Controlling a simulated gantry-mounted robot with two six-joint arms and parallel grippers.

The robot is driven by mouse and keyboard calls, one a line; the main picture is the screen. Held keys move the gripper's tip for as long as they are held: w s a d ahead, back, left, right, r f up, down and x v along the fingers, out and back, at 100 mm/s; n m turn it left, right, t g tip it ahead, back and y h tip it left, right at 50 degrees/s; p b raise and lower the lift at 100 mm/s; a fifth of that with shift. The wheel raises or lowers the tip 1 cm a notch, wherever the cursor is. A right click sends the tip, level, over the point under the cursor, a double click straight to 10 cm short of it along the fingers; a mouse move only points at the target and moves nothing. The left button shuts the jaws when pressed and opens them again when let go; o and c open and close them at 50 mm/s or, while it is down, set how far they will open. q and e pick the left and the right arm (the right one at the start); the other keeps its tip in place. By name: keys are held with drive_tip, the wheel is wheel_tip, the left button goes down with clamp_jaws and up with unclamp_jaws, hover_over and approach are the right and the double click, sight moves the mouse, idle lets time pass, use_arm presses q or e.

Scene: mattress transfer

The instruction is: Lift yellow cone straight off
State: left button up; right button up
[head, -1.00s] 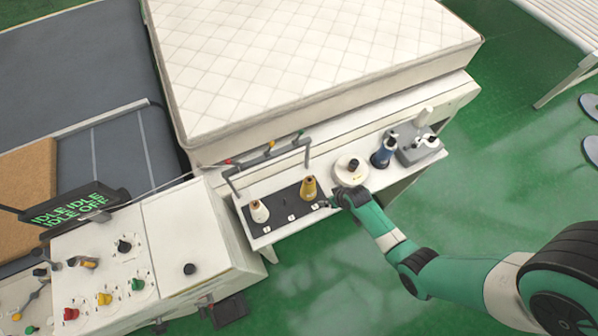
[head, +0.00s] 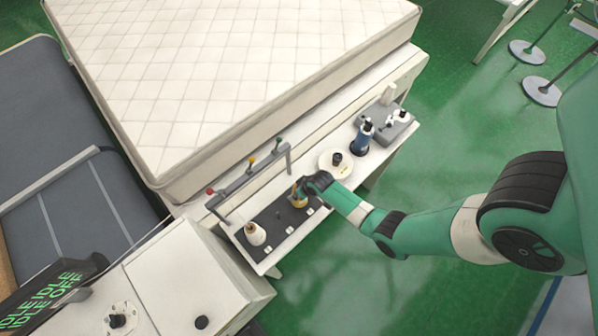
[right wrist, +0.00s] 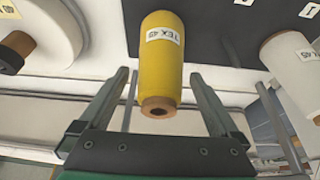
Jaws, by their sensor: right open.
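The yellow cone (right wrist: 163,45) fills the upper middle of the right wrist view. It has a "TEX 45" label and a brown tip with a dark hole. In the head view the yellow cone (head: 300,201) stands on the dark tray (head: 268,233), partly hidden by my gripper. My right gripper (right wrist: 157,92) is open, with one finger on each side of the cone. A gap shows between the cone and each finger. In the head view my right gripper (head: 303,185) is at the cone's upper part. My left gripper is not in view.
A white cone (head: 255,233) stands at the tray's left end. A rack (head: 249,184) with red, yellow and green parts rises behind the tray. A round white stand (head: 336,164), a blue bottle (head: 363,136) and a grey box (head: 393,124) are to the right. The mattress (head: 235,75) lies behind.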

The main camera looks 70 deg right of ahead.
drive_tip(key=b+x, duration=0.1)
drive_tip(key=x, duration=0.2)
drive_tip(key=shift+w+f+b, duration=0.1)
drive_tip(key=shift+f+b, duration=0.25)
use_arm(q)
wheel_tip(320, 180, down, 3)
use_arm(e)
drive_tip(key=shift+r, duration=0.1)
clamp_jaws()
